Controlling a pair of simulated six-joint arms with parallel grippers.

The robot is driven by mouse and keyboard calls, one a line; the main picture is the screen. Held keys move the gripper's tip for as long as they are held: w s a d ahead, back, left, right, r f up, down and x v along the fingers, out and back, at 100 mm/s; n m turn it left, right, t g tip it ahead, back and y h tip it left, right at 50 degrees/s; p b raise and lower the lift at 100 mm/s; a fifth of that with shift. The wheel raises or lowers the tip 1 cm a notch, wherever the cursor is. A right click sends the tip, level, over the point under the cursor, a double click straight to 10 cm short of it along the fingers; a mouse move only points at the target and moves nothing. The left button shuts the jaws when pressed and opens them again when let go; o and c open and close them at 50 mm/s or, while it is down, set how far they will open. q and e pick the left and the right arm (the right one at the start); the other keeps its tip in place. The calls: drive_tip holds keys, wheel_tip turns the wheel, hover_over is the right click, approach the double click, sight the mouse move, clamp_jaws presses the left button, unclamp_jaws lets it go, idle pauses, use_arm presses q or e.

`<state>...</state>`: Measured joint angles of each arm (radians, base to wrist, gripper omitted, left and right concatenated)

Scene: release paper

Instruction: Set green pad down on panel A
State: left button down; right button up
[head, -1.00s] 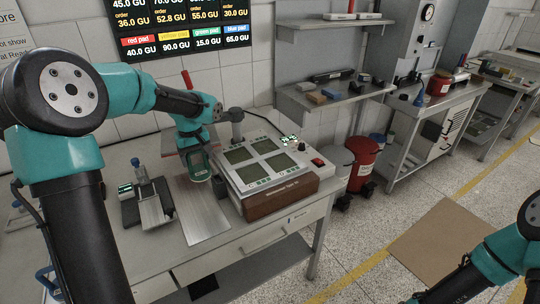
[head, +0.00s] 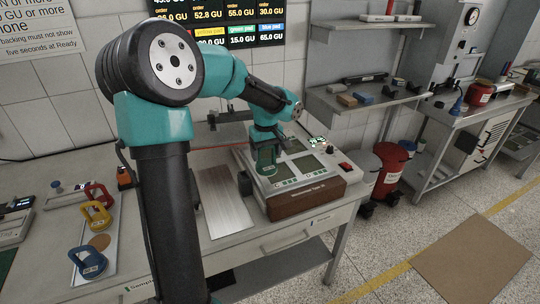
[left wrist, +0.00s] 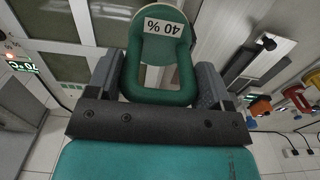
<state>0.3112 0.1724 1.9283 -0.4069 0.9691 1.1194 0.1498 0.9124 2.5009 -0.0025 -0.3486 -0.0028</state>
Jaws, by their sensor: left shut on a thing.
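The green pad (left wrist: 160,92) has a ring-shaped handle and a white "40 %" label, upside down in the left wrist view. My left gripper (head: 266,160) is shut on its handle, with a grey finger at each side in the left wrist view. In the head view the gripper and pad are over the left part of the tester (head: 330,185), a pale box with dark square panels (head: 308,165). The gripper hides some left panels; I cannot read which is panel A. I cannot tell if the pad touches a panel. My right gripper is out of view.
Red (head: 97,194), yellow (head: 96,216) and blue (head: 88,263) pads lie on a tray at the left. An order board (head: 215,20) hangs behind.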

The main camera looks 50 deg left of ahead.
use_arm(q)
drive_tip(key=w+a+f, duration=0.1)
drive_tip(key=w+a, duration=0.9)
drive_tip(key=a, duration=0.1)
drive_tip(key=shift+a+f, duration=0.15)
drive_tip(key=shift+a, duration=0.15)
drive_tip(key=shift+w, duration=0.1)
drive_tip(key=shift+w+a+f, duration=0.1)
drive_tip(key=shift+a+f, duration=0.05)
drive_tip(key=shift+f, duration=0.75)
drive_tip(key=shift+w+a+f, duration=0.1)
drive_tip(key=shift+f, duration=0.8)
drive_tip(key=shift+f, duration=0.15)
unclamp_jaws()
